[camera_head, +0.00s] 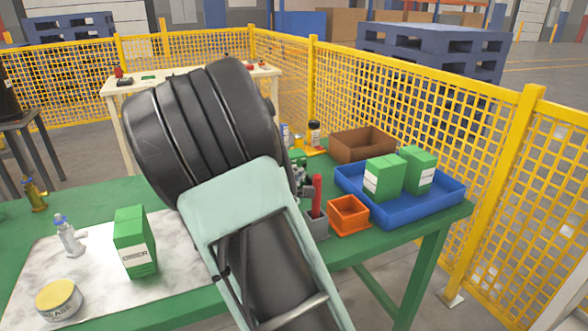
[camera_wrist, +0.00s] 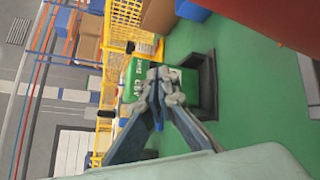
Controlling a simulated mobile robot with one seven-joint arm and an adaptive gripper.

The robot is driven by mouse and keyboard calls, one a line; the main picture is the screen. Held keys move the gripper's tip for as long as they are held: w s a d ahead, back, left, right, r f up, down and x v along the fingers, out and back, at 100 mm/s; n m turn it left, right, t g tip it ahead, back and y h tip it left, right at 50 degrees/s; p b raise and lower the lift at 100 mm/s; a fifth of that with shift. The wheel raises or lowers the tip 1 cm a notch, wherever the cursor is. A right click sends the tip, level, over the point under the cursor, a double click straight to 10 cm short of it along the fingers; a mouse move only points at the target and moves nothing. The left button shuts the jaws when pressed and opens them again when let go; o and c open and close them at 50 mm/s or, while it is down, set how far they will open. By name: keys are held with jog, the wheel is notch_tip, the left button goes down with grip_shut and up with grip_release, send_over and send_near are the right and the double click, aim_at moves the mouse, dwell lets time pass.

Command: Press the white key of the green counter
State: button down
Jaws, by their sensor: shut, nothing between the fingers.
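In the wrist view, my gripper (camera_wrist: 158,82) has its two fingers together at the tips, with nothing between them. A green object with white lettering (camera_wrist: 138,72), which looks like the green counter, is right behind the fingertips and partly covered by them. I cannot tell whether they touch it, and I cannot make out its white key. In the head view, a small patch of green (camera_head: 297,156) shows just past my arm, beside the grey metal of my gripper (camera_head: 299,178). My arm hides most of that spot.
A red-handled tool (camera_head: 317,192) stands in a grey bin (camera_head: 318,224) close to my gripper. An orange bin (camera_head: 348,228), a blue tray (camera_head: 408,213) with green boxes, a brown box (camera_head: 362,145) and small bottles (camera_head: 314,134) crowd the table's right part.

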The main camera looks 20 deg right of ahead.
jog(key=shift+w, duration=0.15)
jog(key=shift+w+b, duration=0.3)
jog(key=shift+b, duration=0.05)
jog(key=shift+w, duration=0.45)
dwell(0.8)
dwell(0.3)
jog(key=shift+s+b, duration=0.65)
jog(key=shift+s, duration=0.2)
jog(key=shift+s+f+b, duration=0.1)
jog(key=shift+s+b, duration=0.25)
jog(key=shift+s, duration=0.3)
jog(key=shift+s+d+b, duration=0.1)
jog(key=shift+s+b, duration=0.4)
jog(key=shift+s, duration=1.35)
